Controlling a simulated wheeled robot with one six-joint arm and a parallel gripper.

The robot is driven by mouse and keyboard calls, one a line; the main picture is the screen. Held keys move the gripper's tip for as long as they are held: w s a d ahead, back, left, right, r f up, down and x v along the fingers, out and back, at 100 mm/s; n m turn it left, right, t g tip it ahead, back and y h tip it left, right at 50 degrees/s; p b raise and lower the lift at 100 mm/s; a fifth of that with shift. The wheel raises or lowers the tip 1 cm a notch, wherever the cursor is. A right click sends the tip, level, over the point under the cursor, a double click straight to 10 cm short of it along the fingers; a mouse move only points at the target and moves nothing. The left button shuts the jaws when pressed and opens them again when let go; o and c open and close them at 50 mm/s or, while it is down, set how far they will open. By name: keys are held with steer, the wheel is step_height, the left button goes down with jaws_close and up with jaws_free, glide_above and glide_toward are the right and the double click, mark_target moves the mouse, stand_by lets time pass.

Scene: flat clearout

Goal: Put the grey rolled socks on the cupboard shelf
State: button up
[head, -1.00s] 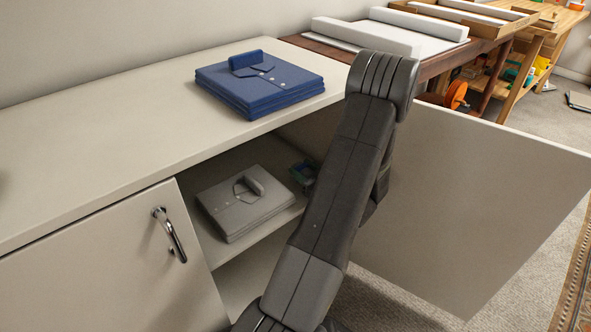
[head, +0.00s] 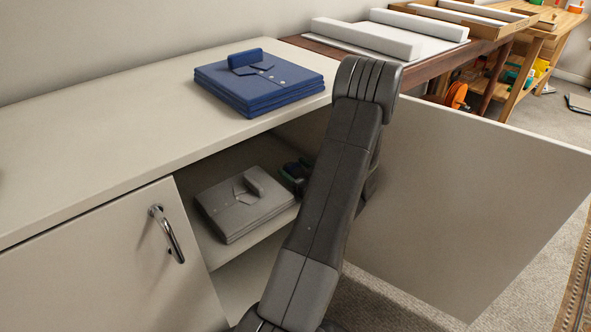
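The cupboard (head: 100,135) stands along the wall with its right-hand door (head: 465,205) swung open. Its shelf (head: 250,243) shows inside, with a folded grey shirt (head: 238,213) lying on it. My gripper (head: 296,173) shows only in part, as a dark shape with green and blue bits, inside the opening to the right of the grey shirt. My arm hides much of it, and I cannot see whether its fingers are open or shut. I cannot make out the grey rolled socks in the head view.
A folded blue shirt stack (head: 260,82) lies on the cupboard top. The left-hand door (head: 95,265) is closed and has a metal handle (head: 167,234). A brown table (head: 440,64) with white pieces stands behind.

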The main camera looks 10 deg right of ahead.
steer(key=shift+r, duration=0.1)
steer(key=shift+s+d+r, duration=0.1)
steer(key=shift+s+d, duration=0.15)
steer(key=shift+s, duration=0.05)
steer(key=p+v, duration=0.2)
steer(key=v, duration=0.9)
steer(key=shift+p, duration=0.3)
steer(key=shift+s+d, duration=0.1)
